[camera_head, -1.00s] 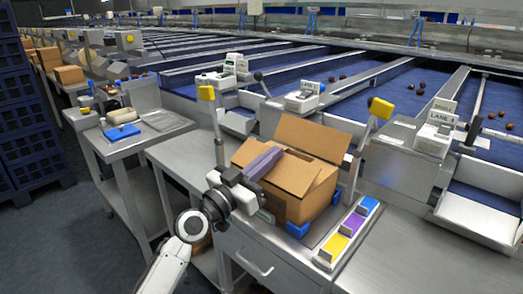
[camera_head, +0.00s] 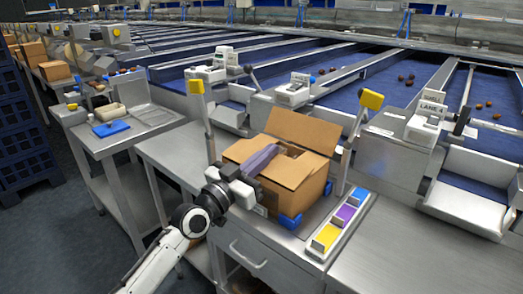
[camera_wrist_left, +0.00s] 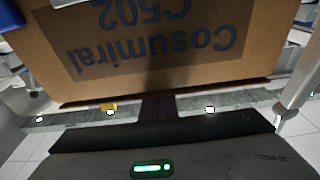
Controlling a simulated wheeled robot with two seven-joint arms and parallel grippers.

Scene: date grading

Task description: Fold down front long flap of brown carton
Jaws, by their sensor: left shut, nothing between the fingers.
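The brown carton (camera_head: 309,192) stands on the steel bench, set between blue corner blocks (camera_head: 290,221). Its back long flap (camera_head: 304,130) stands up and leans back. Its front long flap (camera_head: 287,170) lies low across the front of the opening, with a dark gap behind it. My left gripper (camera_head: 264,157) is shut and empty, its purple-grey fingers over the carton's left top; I cannot tell whether they touch cardboard. In the left wrist view the shut fingers (camera_wrist_left: 158,107) point toward a printed carton panel (camera_wrist_left: 150,45) with upside-down lettering. My right gripper is out of view.
Two yellow-topped posts (camera_head: 194,87) (camera_head: 371,100) flank the carton. A tray of yellow, purple and blue blocks (camera_head: 340,222) lies right of it. A side table (camera_head: 124,143) stands left. Blue sorting lanes (camera_head: 385,80) run behind.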

